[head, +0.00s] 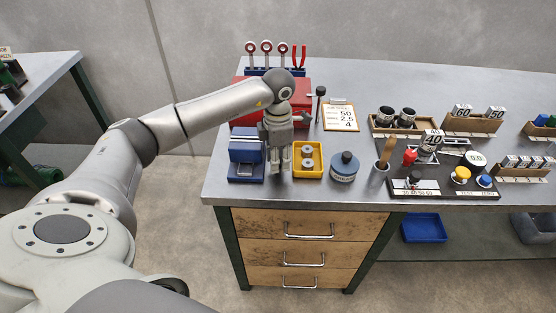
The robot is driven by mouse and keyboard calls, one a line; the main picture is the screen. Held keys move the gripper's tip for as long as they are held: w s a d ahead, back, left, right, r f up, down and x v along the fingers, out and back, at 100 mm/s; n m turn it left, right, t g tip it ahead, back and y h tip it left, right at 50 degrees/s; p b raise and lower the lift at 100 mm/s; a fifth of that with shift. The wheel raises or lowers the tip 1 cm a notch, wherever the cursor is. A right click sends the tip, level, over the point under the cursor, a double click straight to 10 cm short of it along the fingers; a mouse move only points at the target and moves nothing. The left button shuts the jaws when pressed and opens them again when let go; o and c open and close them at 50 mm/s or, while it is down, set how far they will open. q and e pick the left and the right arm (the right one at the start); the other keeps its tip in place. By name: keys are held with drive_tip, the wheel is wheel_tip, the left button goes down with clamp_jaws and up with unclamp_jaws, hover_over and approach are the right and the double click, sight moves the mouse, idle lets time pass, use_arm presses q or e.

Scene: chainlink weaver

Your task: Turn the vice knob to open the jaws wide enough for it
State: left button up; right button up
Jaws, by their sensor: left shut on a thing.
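The blue vice (246,150) with grey jaws stands near the left front of the grey workbench (222,188). My left gripper (278,173) points down just right of the vice, between it and a yellow bin. Its fingers are close together, shut on the vice knob, which is mostly hidden behind them. How wide the jaws stand apart is too small to tell. My right gripper is not in view.
The yellow bin (308,173) holds grey rings. A red toolbox (243,112) is behind. A dark control panel (445,187) and racks fill the right.

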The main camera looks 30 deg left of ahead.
use_arm(q)
drive_tip(key=n, duration=0.4)
drive_tip(key=shift+n+b, duration=0.3)
drive_tip(key=shift+b, duration=0.1)
drive_tip(key=n, duration=0.4)
drive_tip(key=shift+n, duration=0.3)
drive_tip(key=n, duration=0.4)
drive_tip(key=shift+n, duration=0.3)
drive_tip(key=n, duration=0.4)
drive_tip(key=shift+n, duration=0.4)
drive_tip(key=shift+r, duration=0.1)
drive_tip(key=o, duration=1)
drive_tip(key=shift+c, duration=0.2)
drive_tip(key=shift+o, duration=0.4)
drive_tip(key=shift+w, duration=0.15)
